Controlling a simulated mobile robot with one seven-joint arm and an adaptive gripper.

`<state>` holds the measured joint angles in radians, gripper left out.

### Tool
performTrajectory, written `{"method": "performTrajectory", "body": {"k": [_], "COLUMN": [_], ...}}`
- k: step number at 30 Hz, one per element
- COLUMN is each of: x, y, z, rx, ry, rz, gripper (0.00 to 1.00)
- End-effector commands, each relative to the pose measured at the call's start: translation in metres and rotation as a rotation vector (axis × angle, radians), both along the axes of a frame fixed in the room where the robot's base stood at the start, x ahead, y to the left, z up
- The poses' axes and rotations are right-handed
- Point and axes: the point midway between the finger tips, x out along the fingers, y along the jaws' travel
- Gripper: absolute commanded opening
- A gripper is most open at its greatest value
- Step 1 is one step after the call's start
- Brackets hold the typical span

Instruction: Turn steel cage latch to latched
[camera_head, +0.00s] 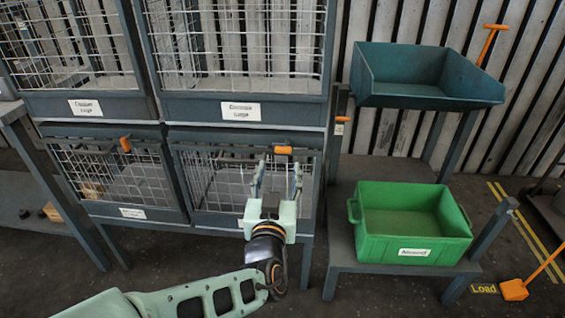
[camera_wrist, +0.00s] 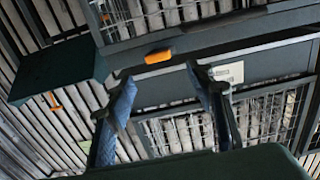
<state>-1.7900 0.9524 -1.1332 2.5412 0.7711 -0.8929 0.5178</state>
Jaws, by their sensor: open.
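The lower right wire cage (camera_head: 190,178) has an orange latch handle (camera_head: 283,150) at its top edge. The handle also shows as a short orange bar in the wrist view (camera_wrist: 158,56). My gripper (camera_head: 278,168) is open, with its two fingers in front of this cage, just below the handle. In the wrist view my gripper (camera_wrist: 160,74) shows the handle just beyond and between its fingertips; I see no grip on it. A second orange handle (camera_head: 125,145) is on the lower left cage (camera_head: 107,208). Labels are too small to tell which cage is steel.
Two larger wire cages with labels (camera_head: 86,107) (camera_head: 240,111) stand above. To the right are a teal tray (camera_head: 430,100) on a stand and a green bin (camera_head: 412,245) on a low shelf. An orange-handled tool (camera_head: 514,290) lies on the floor at right.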

Motion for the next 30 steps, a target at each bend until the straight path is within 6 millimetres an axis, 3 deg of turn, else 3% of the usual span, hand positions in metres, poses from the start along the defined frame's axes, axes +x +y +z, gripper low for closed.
{"method": "performTrajectory", "body": {"k": [2, 9, 15, 27, 30], "x": [0.001, 0.050, 0.075, 0.083, 0.082], "y": [-0.002, -0.005, -0.005, -0.005, -0.005], "z": [-0.007, -0.003, -0.002, -0.001, -0.001], "rx": [0.003, 0.001, 0.000, 0.000, 0.000], "ry": [0.001, 0.001, 0.001, 0.003, 0.003], "rz": [-0.001, -0.005, -0.003, -0.002, -0.002], "gripper": [0.49, 0.49, 0.49, 0.49, 0.39]}}
